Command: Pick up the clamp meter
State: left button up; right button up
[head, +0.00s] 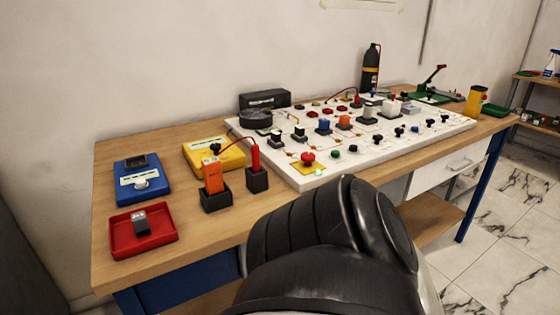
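I cannot tell for sure which thing is the clamp meter. An orange device (213,178) stands upright in a black holder (216,201) at the left front of the bench. A dark red lead runs from it to a red probe (255,155), which stands in a second black holder (258,180). A yellow upright object (477,99) stands at the far right end of the bench; it is too small to make out. Neither of my grippers is in view. A large black link of my own arm fills the bottom middle and hides part of the bench's front edge.
The wooden bench (110,190) carries a white panel (283,165) with knobs and buttons, a blue box (142,180), a yellow box (205,150), and a red tray (120,243) holding a small grey block (139,221). A black bottle (371,70) stands behind the panel.

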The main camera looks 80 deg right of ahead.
aim_at(211, 167)
jog(key=z, duration=2.55)
